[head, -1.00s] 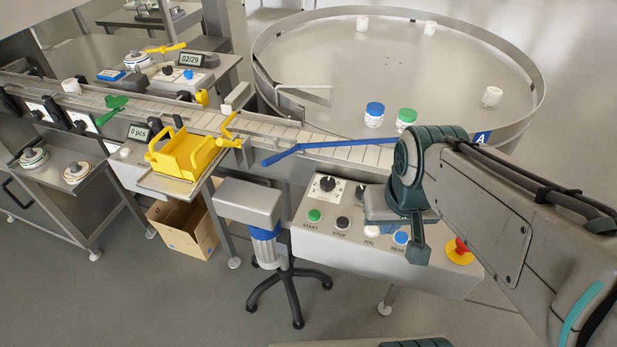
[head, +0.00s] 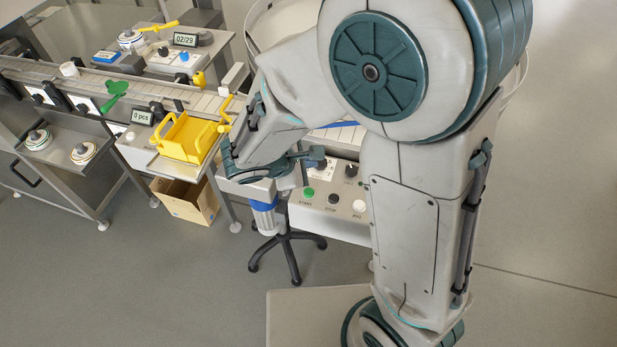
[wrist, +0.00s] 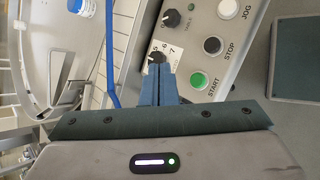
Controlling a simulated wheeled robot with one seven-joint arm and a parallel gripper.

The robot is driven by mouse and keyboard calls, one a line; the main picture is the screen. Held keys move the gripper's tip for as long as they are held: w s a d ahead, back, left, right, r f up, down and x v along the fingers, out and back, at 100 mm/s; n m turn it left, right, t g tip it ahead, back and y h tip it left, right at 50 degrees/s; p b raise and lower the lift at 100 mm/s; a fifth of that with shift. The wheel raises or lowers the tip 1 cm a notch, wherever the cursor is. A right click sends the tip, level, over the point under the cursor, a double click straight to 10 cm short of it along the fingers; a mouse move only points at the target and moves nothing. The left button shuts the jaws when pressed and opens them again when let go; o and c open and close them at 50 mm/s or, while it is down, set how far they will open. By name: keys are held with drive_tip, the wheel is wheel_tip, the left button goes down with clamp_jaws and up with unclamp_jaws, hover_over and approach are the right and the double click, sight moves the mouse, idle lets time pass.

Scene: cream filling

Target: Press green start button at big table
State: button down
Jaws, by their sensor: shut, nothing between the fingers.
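The green START button (head: 309,193) sits at the left of the grey control panel (head: 325,213) in the head view. It also shows in the wrist view (wrist: 199,80), just right of my fingertips. My gripper (wrist: 158,75) is shut with nothing between the fingers. Its fingertips appear over the panel beside the START button, near the numbered dial (wrist: 155,57); I cannot tell their height above it. In the head view my gripper (head: 304,174) shows just above the START button. My own arm hides the right part of the panel and most of the big round table.
The black STOP button (wrist: 213,45) and white JOG button (wrist: 229,9) lie beside START. A blue guide bar (wrist: 109,60) crosses the conveyor near the panel. A grey stool (head: 270,190) stands at the panel's left, with a yellow holder (head: 187,140) farther left.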

drive_tip(key=shift+w+a+n, duration=0.1)
drive_tip(key=shift+a+n, duration=0.2)
drive_tip(key=shift+a, duration=0.1)
drive_tip(key=shift+f, duration=0.15)
drive_tip(key=b, duration=0.6)
hover_over(305, 194)
wheel_tip(305, 194, down, 8)
drive_tip(key=shift+r, duration=0.2)
drive_tip(key=shift+f+b, duration=0.55)
drive_tip(key=shift+b, duration=0.15)
drive_tip(key=shift+f, duration=0.15)
idle(0.9)
drive_tip(key=shift+f+b, duration=0.3)
drive_tip(key=shift+b, duration=0.3)
